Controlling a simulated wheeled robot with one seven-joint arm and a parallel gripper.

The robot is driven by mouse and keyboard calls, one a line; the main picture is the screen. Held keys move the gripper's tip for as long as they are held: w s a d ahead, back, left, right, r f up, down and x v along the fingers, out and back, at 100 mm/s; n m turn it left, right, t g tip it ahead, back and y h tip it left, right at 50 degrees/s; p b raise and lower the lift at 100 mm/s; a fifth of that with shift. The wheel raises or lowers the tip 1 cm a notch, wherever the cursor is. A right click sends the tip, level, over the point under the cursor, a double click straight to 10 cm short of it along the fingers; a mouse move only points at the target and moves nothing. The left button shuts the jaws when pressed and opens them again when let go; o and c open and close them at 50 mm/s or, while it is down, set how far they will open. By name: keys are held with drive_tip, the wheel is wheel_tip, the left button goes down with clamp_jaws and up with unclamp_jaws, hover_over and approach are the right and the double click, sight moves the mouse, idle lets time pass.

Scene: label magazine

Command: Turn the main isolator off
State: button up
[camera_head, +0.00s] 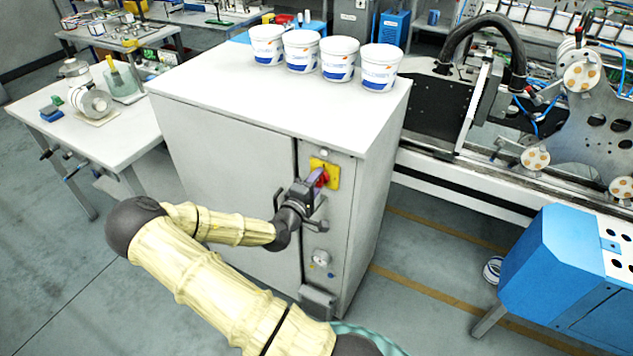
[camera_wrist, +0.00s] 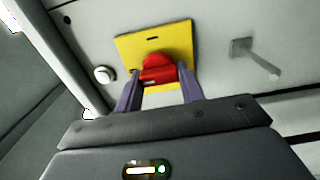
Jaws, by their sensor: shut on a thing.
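The main isolator is a red rotary handle on a yellow plate (camera_head: 333,172) on the front of a grey cabinet (camera_head: 230,150). In the wrist view the red handle (camera_wrist: 158,70) sits in the middle of the yellow plate (camera_wrist: 181,46), which looks tilted in that picture. My gripper (camera_head: 318,178) is at the handle, and in the wrist view its two purple fingers (camera_wrist: 158,88) stand on either side of the red handle, shut on it. The fingers hide the handle's sides, and I cannot tell its exact turn position.
Several white tubs (camera_head: 320,55) stand on the cabinet top. A metal door handle (camera_wrist: 255,58) and a round white knob (camera_wrist: 105,75) are near the plate. A gauge-like fitting (camera_head: 320,257) is below. A blue machine (camera_head: 560,265) stands at right, a white table (camera_head: 90,130) at left.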

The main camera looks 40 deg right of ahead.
drive_tip(key=o, duration=1)
drive_tip(key=shift+a, duration=0.15)
drive_tip(key=b+v, duration=0.3)
drive_tip(key=v, duration=1.4)
drive_tip(key=shift+s+a+f, duration=0.1)
